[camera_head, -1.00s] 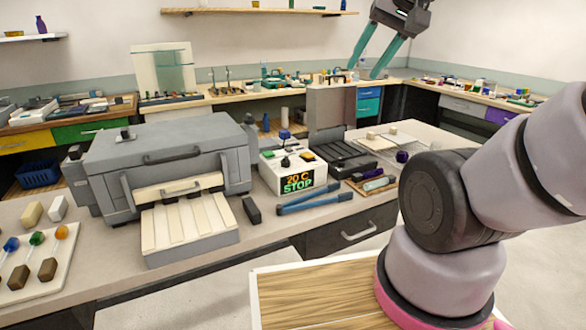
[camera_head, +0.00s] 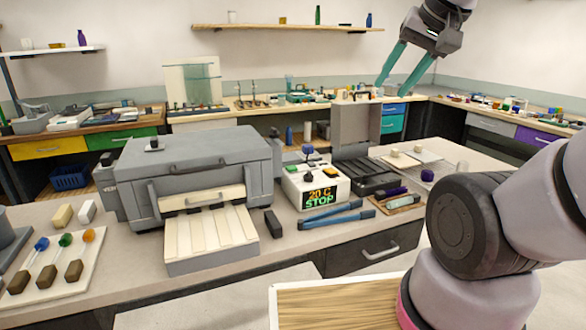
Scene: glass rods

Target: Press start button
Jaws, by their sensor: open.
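A white control box (camera_head: 298,186) stands on the bench right of the grey furnace. Its dark display (camera_head: 319,197) reads "20 C" in orange and "STOP" in green. Its sloped top carries a green button, a yellow-orange button (camera_head: 324,169) and a dark knob (camera_head: 308,174); a blue-topped piece (camera_head: 307,150) shows above it. I cannot tell which of these is the start button. My gripper (camera_head: 385,82) is at the upper right with two long teal fingers apart and empty. In the picture it is above and right of the control box, clear of it.
The grey furnace (camera_head: 195,160) with a slatted tray (camera_head: 210,232) fills the bench's left. Blue tongs (camera_head: 337,215) lie in front of the control box. A dark open case (camera_head: 365,178) stands to its right. A rod board (camera_head: 62,262) lies far left.

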